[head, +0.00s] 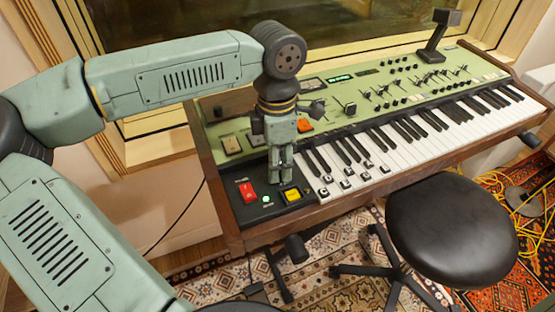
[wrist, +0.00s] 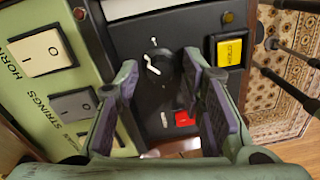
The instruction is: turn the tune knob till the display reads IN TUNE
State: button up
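The tune knob (wrist: 163,72) is a dark round knob with a white pointer, set in the black end panel in the wrist view. My gripper (wrist: 158,70) is open, its purple-padded fingers on either side of the knob with gaps visible; I cannot tell any contact. In the head view my gripper (head: 281,178) points down over the black panel at the keyboard's left end and hides the knob. A small dark display (head: 340,77) with green characters is on the green top panel; its text is too small to read.
Piano keys (head: 430,130) run to the right. Cream and grey rocker switches (wrist: 42,52) lie left in the wrist view. A black stool (head: 450,225) stands in front.

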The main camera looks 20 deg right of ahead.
jog(key=shift+r, duration=0.1)
jog(key=r, duration=1.2)
jog(key=shift+w, duration=0.2)
jog(key=shift+f, duration=0.1)
